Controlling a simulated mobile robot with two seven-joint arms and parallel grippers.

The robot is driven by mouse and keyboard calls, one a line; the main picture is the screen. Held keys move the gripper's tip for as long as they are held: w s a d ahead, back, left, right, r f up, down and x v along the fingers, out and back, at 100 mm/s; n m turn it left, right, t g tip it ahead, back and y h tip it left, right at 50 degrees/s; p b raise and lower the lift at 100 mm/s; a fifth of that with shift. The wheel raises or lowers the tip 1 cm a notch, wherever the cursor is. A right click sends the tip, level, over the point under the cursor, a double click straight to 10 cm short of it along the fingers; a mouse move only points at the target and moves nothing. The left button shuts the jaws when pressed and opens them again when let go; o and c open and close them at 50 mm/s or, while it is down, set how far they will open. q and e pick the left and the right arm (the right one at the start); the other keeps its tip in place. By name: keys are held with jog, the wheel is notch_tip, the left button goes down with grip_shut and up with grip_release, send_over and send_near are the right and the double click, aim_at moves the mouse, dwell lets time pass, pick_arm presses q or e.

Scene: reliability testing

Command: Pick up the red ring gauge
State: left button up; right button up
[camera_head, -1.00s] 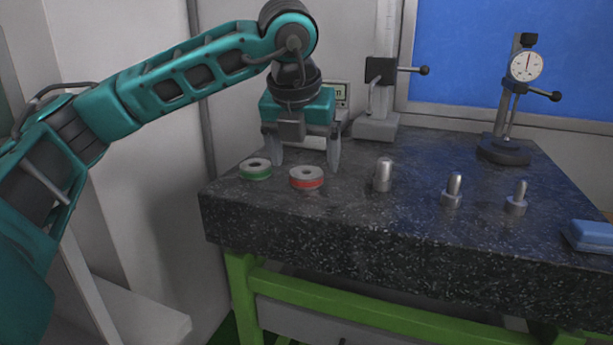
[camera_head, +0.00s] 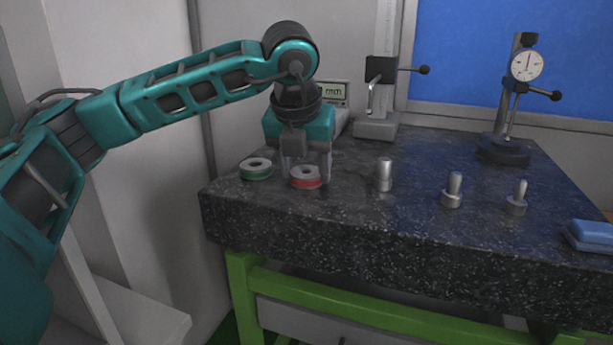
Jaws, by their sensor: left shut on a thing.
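The red ring gauge (camera_head: 305,182) is a short grey ring with a red band, at the left part of the dark granite plate's top. My left gripper (camera_head: 306,176) points straight down over it. Its fingers are shut on the ring, one at the left side and one at the right. The ring appears to rest on the plate; I see no clear gap under it. My right gripper is not in view.
A green-banded ring gauge (camera_head: 256,169) lies close to the left of the gripper. Several metal plug gauges, including a tall one (camera_head: 384,174), stand to the right. A height gauge (camera_head: 377,124) and a dial stand (camera_head: 504,147) stand behind. A blue box (camera_head: 590,234) lies at the right edge.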

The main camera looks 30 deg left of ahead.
pick_arm(q)
jog(key=c, duration=0.4)
jog(key=shift+r, duration=0.15)
